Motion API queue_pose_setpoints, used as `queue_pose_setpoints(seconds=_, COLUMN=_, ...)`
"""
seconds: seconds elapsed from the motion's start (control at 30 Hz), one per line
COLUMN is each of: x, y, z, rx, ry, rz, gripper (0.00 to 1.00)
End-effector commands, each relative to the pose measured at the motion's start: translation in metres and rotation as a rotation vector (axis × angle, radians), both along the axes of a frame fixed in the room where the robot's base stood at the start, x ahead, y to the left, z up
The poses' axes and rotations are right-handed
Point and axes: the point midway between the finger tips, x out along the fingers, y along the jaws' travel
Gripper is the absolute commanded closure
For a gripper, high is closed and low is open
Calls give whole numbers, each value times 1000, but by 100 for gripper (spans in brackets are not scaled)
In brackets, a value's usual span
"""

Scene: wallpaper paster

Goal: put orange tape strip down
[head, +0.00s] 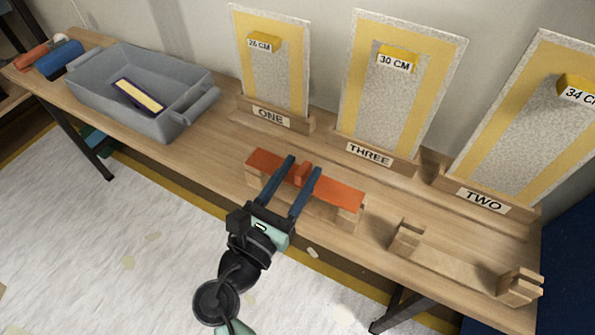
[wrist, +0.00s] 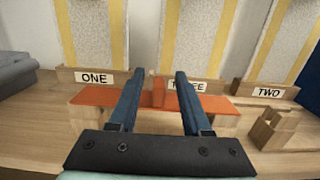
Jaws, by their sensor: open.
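The orange tape strip (head: 336,189) lies across wooden support blocks (head: 346,216) near the front edge of the table, and it also shows in the wrist view (wrist: 216,104). A raised orange grip (head: 303,173) stands at the strip's middle. My gripper (head: 305,166) is open, with one blue finger on each side of this grip. In the wrist view the fingers (wrist: 157,78) stand apart from the grip, with gaps on both sides.
Boards labelled ONE (head: 270,65), THREE (head: 398,85) and TWO (head: 535,115) stand behind. A grey bin (head: 120,103) holding a dark-edged pale piece stands left. Empty wooden blocks (head: 408,238) and (head: 520,287) stand right.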

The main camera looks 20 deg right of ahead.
Motion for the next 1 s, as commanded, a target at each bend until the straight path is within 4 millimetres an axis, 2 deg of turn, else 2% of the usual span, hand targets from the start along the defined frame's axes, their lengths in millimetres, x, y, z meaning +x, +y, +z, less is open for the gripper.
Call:
queue_pose_setpoints(seconds=0.17, x=0, y=0, z=4, rx=1, ry=-1, rz=0, gripper=52)
queue_pose_setpoints(seconds=0.27, x=0, y=0, z=15, rx=2, ry=-4, rz=0, gripper=52)
queue_pose_setpoints(seconds=0.7, x=-56, y=73, z=7, rx=0, ry=2, rz=5, gripper=52)
queue_pose_setpoints(seconds=0.83, x=-67, y=87, z=5, rx=0, ry=2, rz=2, gripper=52)
queue_pose_setpoints(seconds=1.0, x=-73, y=94, z=4, rx=0, ry=0, rz=1, gripper=52)
